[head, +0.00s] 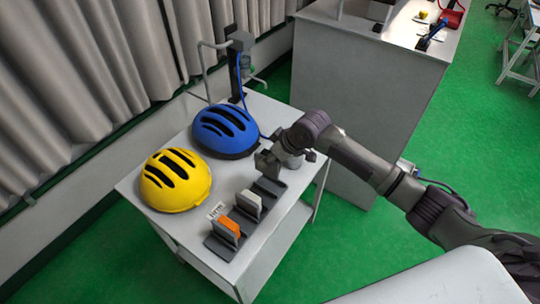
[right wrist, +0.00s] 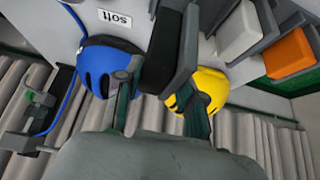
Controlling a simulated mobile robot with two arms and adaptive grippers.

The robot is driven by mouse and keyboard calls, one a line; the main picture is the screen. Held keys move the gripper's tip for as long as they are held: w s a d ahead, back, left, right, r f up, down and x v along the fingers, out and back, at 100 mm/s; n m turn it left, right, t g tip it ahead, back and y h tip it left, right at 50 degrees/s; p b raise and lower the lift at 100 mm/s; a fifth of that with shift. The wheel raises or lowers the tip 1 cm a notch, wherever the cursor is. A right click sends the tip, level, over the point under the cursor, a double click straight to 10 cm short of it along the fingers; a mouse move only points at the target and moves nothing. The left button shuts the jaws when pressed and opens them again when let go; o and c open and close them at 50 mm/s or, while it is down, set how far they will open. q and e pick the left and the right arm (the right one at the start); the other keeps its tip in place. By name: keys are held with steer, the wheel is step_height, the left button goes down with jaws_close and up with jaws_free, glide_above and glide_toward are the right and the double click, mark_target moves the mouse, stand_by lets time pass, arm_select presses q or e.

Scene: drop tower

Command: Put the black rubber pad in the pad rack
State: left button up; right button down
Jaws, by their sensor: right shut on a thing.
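The black rubber pad (right wrist: 160,62) is between the fingers of my right gripper (right wrist: 158,100), which is shut on it. In the head view, my right gripper (head: 281,158) is at the far end of the dark grey pad rack (head: 270,187), near the table's right side. A grey wall of the rack (right wrist: 187,45) shows close beside the pad in the right wrist view. I cannot tell whether the pad is seated in the slot or only at it. A white pad (head: 248,203) and an orange pad (head: 229,227) stand in the nearer slots. My left gripper is not in view.
A blue helmet (head: 225,131) and a yellow helmet (head: 175,181) stand on the white table (head: 240,264) left of the rack. A "soft" label (right wrist: 115,18) shows in the right wrist view. A dark stand (head: 238,65) with a blue cable is behind the blue helmet.

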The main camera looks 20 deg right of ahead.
mark_target(270, 173)
steer(key=shift+f+b, duration=1.35)
steer(key=shift+f, duration=0.2)
steer(key=shift+f+b, duration=1.1)
steer(key=shift+f, duration=1.4)
steer(key=c, duration=0.6)
jaws_free()
steer(key=v, duration=1.2)
